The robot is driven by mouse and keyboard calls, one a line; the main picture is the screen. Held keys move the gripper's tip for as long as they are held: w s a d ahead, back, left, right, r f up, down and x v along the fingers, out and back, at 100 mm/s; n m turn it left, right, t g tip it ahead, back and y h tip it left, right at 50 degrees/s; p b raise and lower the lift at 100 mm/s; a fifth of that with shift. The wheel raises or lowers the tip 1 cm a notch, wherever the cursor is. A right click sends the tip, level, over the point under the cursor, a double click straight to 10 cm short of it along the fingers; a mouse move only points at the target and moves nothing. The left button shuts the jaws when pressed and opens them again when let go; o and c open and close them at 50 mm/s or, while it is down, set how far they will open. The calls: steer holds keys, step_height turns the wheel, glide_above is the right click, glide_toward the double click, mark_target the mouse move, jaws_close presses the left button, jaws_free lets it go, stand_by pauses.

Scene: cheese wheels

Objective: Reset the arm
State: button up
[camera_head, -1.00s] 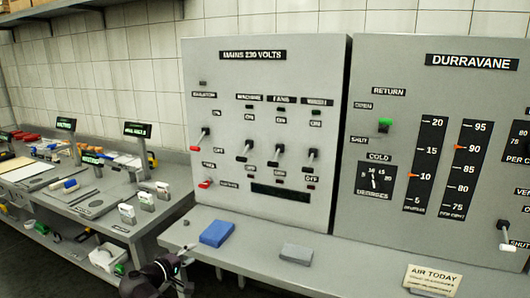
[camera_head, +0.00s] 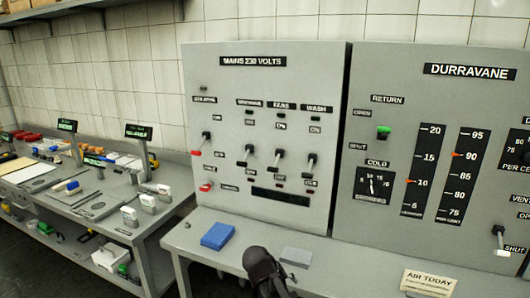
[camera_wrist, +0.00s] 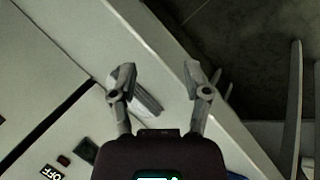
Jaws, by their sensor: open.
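My gripper (camera_wrist: 156,78) shows in the wrist view with its two fingers spread wide apart and nothing held between them. A pale grey block (camera_wrist: 146,100) lies below it, partly behind the left finger. In the head view a dark part of my arm stands at the bottom middle, in front of the bench ledge. It partly covers the left end of the grey block (camera_head: 297,256). The fingers cannot be made out in the head view.
The MAINS panel (camera_head: 230,120) with its switches and the DURRAVANE panel (camera_head: 400,100) stand behind the ledge. A blue block (camera_head: 217,235) and an AIR TODAY card (camera_head: 430,283) lie on the ledge. A side bench (camera_head: 130,225) with scales and several small items is at left.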

steer(key=s+d+m+g+y+p, duration=0.2)
steer(key=s+d+y, duration=0.4)
steer(key=s+d, duration=0.3)
steer(key=shift+d+m+g+p, duration=0.35)
steer(key=shift+d+m+g, duration=0.3)
steer(key=shift+m, duration=0.25)
steer(key=shift+f, duration=0.1)
stand_by(0.4)
